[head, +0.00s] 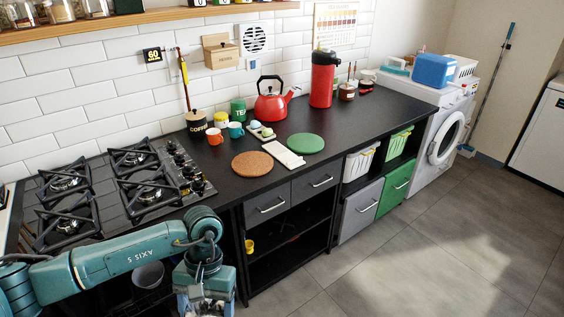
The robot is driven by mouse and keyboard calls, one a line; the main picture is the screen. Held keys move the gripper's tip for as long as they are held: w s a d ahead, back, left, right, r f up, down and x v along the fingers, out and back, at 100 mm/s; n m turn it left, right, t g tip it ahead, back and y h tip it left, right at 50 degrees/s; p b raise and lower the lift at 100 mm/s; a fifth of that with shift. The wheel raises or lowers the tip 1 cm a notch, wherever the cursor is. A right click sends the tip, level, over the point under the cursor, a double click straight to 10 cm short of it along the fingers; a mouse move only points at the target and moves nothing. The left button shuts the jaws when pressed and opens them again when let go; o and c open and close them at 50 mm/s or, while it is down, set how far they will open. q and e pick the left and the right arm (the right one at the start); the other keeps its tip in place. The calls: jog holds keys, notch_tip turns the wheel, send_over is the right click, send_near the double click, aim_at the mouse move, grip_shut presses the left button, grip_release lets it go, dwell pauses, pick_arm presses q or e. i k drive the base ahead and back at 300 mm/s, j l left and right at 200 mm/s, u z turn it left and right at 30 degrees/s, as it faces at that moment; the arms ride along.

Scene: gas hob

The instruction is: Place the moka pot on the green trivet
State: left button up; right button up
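The green trivet (305,143) is a flat round disc lying on the black worktop, and nothing stands on it. I cannot make out a moka pot in the head view. My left arm comes in from the left, in front of the hob. My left gripper (203,303) hangs low at the bottom edge, in front of the counter and well away from the trivet. Its fingers are too unclear to show open or shut. My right gripper is out of the picture.
A gas hob (118,187) with empty grates is at left. A cork trivet (252,164) and white spoon rest (282,155) lie left of the green trivet. Behind stand a red kettle (271,107), cups, canisters and a red flask (322,80).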

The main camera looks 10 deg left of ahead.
aim_at(306, 142)
jog(key=i+l+u, duration=0.15)
jog(key=u, duration=0.15)
jog(key=i+l+u, duration=0.15)
jog(key=l+u, duration=0.15)
jog(key=i+l+u, duration=0.1)
jog(key=l, duration=0.25)
jog(key=i+l+u, duration=0.1)
jog(key=l, duration=0.25)
jog(key=i+l, duration=0.1)
jog(key=l, duration=0.3)
jog(key=i+l+u, duration=0.1)
jog(key=l, duration=0.3)
jog(key=i+l, duration=0.15)
jog(key=l, duration=0.25)
jog(key=i+l, duration=0.1)
jog(key=l, duration=0.3)
jog(key=i+l+u, duration=0.1)
jog(key=l, duration=0.3)
